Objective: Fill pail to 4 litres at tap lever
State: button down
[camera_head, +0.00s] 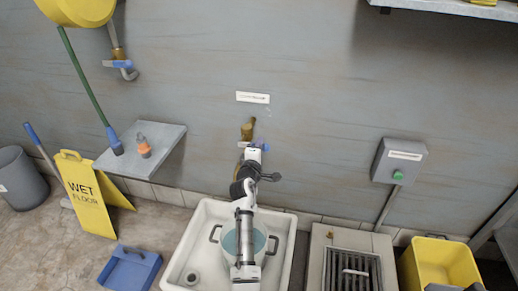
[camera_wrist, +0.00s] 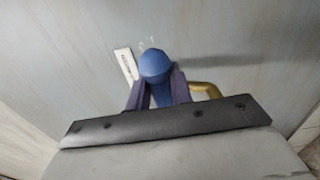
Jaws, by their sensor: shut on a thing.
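A brass tap (camera_head: 247,129) sticks out from the wall above the sink, and its blue lever (camera_head: 262,145) shows beside my gripper (camera_head: 252,148). In the wrist view the blue lever (camera_wrist: 154,68) is between my gripper's two fingers (camera_wrist: 155,92), which are shut on it. Part of the brass tap (camera_wrist: 206,90) shows to the right of the fingers. The pail (camera_head: 259,241) stands upright in the white sink under my arm, with bluish water in it. My arm hides part of the pail, and I cannot read its level.
The white sink (camera_head: 178,267) has a drain at its left. A yellow wet-floor sign (camera_head: 88,200) stands below. A floor grate (camera_head: 352,268) and yellow bucket (camera_head: 445,262) are at right.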

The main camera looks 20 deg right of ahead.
jog(key=shift+f, duration=0.2)
dwell(0.3)
jog(key=c, duration=1.2)
grip_release()
jog(key=shift+r, duration=0.1)
jog(key=shift+c, duration=0.2)
jog(key=v, duration=1.4)
